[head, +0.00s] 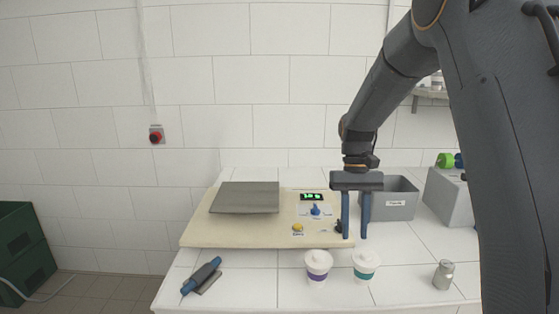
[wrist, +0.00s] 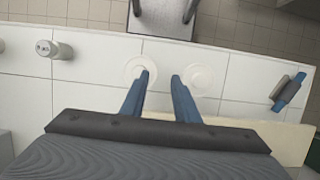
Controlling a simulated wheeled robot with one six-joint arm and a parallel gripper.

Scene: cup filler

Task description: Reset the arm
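My gripper (head: 355,236) points down above the right front part of the beige machine board (head: 230,238). Its two blue fingers are apart with nothing between them; the wrist view also shows the open gripper (wrist: 162,76). Two white lidded cups stand on the tiled counter in front of it, one with a purple band (head: 318,267) and one with a teal band (head: 364,266). In the wrist view their round lids show beyond the fingertips, the teal one (wrist: 137,66) on the left and the purple one (wrist: 201,81) on the right. The gripper appears clear of both cups.
A blue-handled tool (head: 202,276) lies at front left and a metal shaker (head: 443,274) stands at front right. The board carries a grey plate (head: 245,197), a green display (head: 311,197) and knobs. Grey bins (head: 398,204) stand at right. A red button (head: 156,136) is on the wall.

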